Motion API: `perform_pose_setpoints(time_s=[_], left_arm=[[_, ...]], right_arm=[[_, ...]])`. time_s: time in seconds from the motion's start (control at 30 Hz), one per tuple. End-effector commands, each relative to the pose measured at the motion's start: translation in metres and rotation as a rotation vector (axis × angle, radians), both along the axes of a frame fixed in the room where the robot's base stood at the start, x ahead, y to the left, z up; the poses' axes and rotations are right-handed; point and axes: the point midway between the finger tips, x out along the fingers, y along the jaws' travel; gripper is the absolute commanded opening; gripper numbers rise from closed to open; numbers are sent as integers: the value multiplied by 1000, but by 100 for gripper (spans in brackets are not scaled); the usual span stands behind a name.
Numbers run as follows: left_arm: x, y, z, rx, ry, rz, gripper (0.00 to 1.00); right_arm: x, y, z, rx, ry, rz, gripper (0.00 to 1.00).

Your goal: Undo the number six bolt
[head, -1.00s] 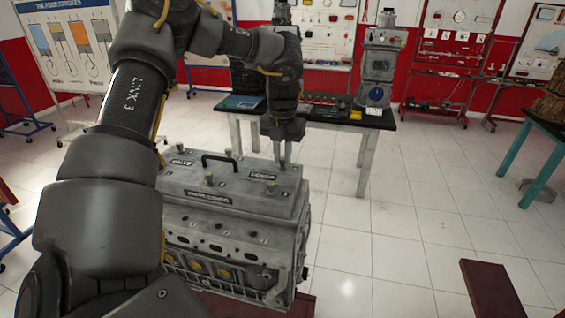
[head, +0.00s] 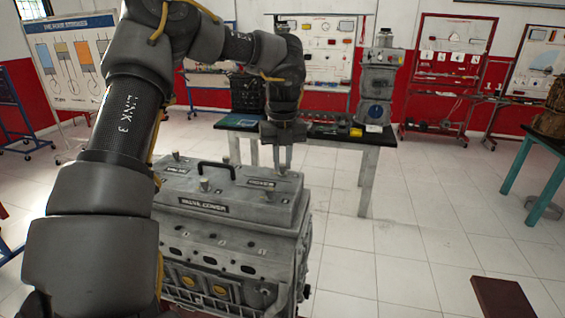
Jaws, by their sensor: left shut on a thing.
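The grey engine block (head: 215,248) stands in front of me. Its valve cover (head: 240,212) carries a dark handle (head: 216,166), label plates and several bolt knobs, such as one near the middle (head: 204,185) and one at the back left (head: 176,156). My left gripper (head: 283,165) points straight down at the cover's back right corner. Its fingers are close together on a bolt there, which they mostly hide. I cannot read a number on this bolt. My right gripper is out of view.
A dark-topped table (head: 345,137) with equipment stands behind the engine. A teal-legged bench (head: 548,150) is at the right, and a dark red surface (head: 503,298) at the lower right. The tiled floor right of the engine is clear.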

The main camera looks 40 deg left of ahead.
Motion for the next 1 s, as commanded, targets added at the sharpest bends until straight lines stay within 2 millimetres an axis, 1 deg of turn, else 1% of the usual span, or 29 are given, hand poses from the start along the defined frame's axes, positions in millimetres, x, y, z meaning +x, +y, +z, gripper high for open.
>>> perform_pose_setpoints(time_s=[0.37, 0.4, 0.53, 0.83, 0.93, 1.0], left_arm=[[0, 0, 1, -1, -1, 3, 0], [0, 0, 1, -1, -1, 3, 22], [0, 0, 0, -1, -1, 3, 39], [0, 0, 2, -1, -1, 3, 39], [1, 0, 10, 2, -3, 3, 39], [1, 0, 21, 1, -4, 2, 39]], right_arm=[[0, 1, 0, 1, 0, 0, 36], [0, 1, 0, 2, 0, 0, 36], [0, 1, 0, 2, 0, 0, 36], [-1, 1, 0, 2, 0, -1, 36], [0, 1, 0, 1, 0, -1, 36], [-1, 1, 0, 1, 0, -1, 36]])
